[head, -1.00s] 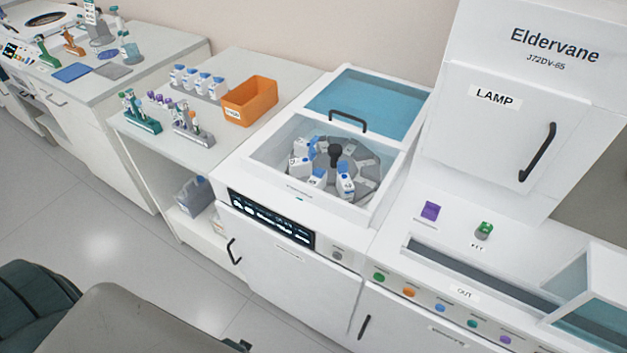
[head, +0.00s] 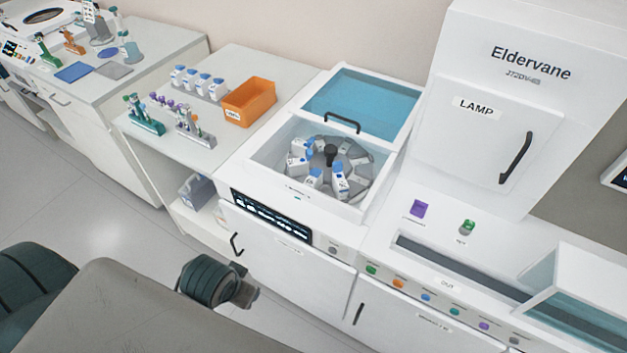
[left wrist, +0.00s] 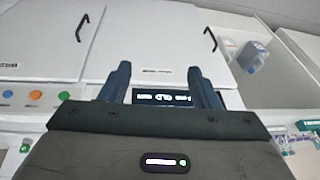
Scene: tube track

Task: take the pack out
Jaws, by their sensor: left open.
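Several white packs with blue caps sit in the grey carousel (head: 358,178) inside the white analyser; one pack (head: 340,183) stands at its front. I cannot tell which pack is meant. The blue-tinted lid (head: 365,97) with a black handle is at the back, and the carousel shows in front of it. My left gripper (left wrist: 161,78) is open and empty in the left wrist view, in front of the cabinet doors and the dark display panel (left wrist: 163,99). In the head view only dark parts of my arm show low in front of the analyser. My right gripper is not in view.
An orange bin (head: 248,102), a row of white blue-capped packs (head: 200,84) and tube racks (head: 146,123) stand on the left bench. The Eldervane machine (head: 480,130) stands right of the analyser.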

